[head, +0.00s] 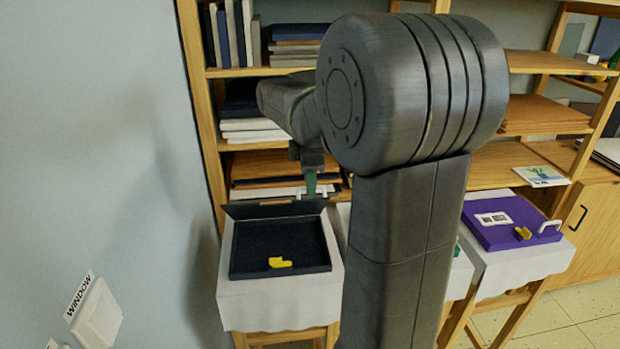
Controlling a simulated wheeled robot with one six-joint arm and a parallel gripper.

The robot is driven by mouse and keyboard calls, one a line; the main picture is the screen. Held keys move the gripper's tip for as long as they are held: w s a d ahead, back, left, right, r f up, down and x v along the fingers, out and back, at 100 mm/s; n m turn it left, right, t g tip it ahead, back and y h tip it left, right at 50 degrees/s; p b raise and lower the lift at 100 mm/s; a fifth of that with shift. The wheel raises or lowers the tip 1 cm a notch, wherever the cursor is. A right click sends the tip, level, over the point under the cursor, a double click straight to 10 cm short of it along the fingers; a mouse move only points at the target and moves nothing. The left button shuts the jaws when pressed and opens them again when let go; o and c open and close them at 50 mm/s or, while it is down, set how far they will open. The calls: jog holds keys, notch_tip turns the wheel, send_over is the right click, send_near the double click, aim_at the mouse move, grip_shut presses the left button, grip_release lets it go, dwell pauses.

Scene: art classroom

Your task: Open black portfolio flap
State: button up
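The black portfolio (279,247) lies on a white-draped stand in front of the shelves, left of my arm. Its dark inside shows, and a yellow clasp (279,263) sits at its front edge. The flap (275,209) is raised along the back edge and is seen as a thin, steep panel. My gripper (311,187) is at the flap's top right, by a small white handle (322,191). The gripper is small here, and whether its fingers are shut on the handle is unclear.
A purple portfolio (506,219) with a yellow clasp and white handle lies on a draped stand at right. My arm hides much of the middle. Wooden shelves (200,110) stand close behind. A wall with a white switch (97,313) labelled WINDOW is at left.

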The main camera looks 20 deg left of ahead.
jog(key=shift+c, duration=0.2)
grip_shut()
jog(key=shift+r, duration=0.1)
